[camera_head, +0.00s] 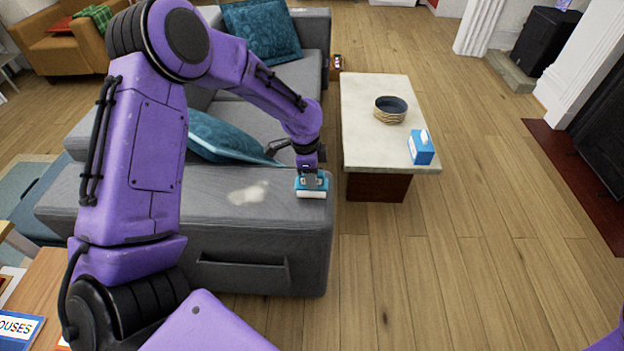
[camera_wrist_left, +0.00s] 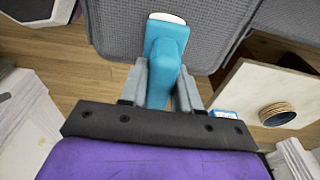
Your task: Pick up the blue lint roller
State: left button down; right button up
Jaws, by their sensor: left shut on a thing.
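The blue lint roller (camera_head: 312,190) is at the right end of the grey sofa's near armrest, with its white roll showing along the lower side. My left gripper (camera_head: 309,174) reaches down from above and is shut on it. In the left wrist view the lint roller (camera_wrist_left: 166,45) stands out between the two grey fingers of the left gripper (camera_wrist_left: 160,88), its white end pointing away. I cannot tell whether the roller still touches the armrest. Of my right arm, only a purple part shows at the lower right corner; its gripper is not in view.
The grey sofa (camera_head: 270,235) carries teal cushions (camera_head: 220,137) and a pale patch (camera_head: 249,193) on the armrest. The wooden floor at right is clear.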

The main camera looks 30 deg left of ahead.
pick_arm(q)
jog(key=shift+r, duration=0.5)
jog(key=s+d+r+p, duration=0.3)
jog(key=s+d+r, duration=0.3)
jog(key=s+r, duration=0.5)
jog(key=shift+s+r, duration=0.4)
jog(key=shift+s, duration=0.45)
